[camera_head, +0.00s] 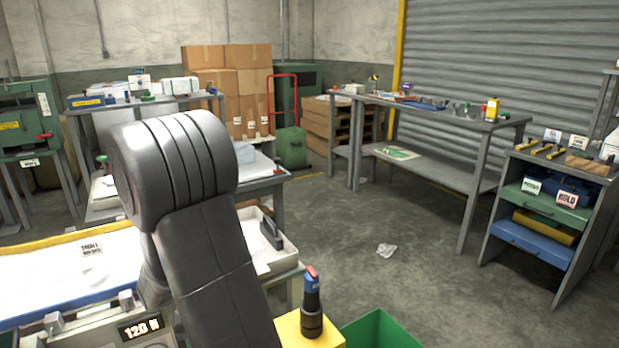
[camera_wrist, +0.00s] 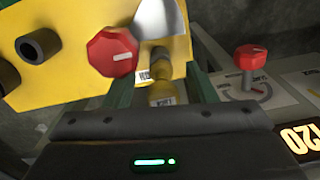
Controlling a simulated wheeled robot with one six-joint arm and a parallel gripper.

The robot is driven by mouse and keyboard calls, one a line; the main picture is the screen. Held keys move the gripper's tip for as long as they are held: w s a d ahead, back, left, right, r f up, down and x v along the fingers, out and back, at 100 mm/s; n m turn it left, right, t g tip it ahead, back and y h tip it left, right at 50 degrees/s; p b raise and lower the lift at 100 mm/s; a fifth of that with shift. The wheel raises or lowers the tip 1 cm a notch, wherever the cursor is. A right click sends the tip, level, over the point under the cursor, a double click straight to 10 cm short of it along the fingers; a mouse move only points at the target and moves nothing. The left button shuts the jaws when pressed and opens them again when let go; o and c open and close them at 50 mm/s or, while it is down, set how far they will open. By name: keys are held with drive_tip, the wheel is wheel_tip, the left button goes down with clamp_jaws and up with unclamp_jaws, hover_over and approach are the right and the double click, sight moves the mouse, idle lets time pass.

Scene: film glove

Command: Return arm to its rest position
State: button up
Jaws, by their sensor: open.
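My grey arm (camera_head: 185,190) rises large in the foreground of the head view, bent at a thick rounded joint. My gripper is hidden in that view behind the arm. In the wrist view the dark body of my gripper (camera_wrist: 160,92) with a green light fills the bottom edge. The jaws are open, with nothing seen held between them. Beyond lies a yellow panel (camera_wrist: 70,60) with a red knob (camera_wrist: 112,53) and black round fittings. A small yellow labelled piece (camera_wrist: 165,92) shows beyond the gripper body; I cannot tell its distance.
A blue-and-black bottle (camera_head: 311,305) stands on a yellow block, beside a green bin (camera_head: 380,330). Floor (camera_head: 400,215) is mostly clear.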

drive_tip(key=shift+r, duration=0.3)
wheel_tip(320, 180, up, 13)
drive_tip(key=p, duration=0.3)
wheel_tip(320, 180, down, 14)
drive_tip(key=b, duration=0.3)
wheel_tip(320, 180, up, 9)
drive_tip(key=p, duration=0.5)
drive_tip(key=shift+f+p, duration=0.2)
drive_tip(key=shift+p, duration=0.1)
drive_tip(key=shift+s, duration=0.1)
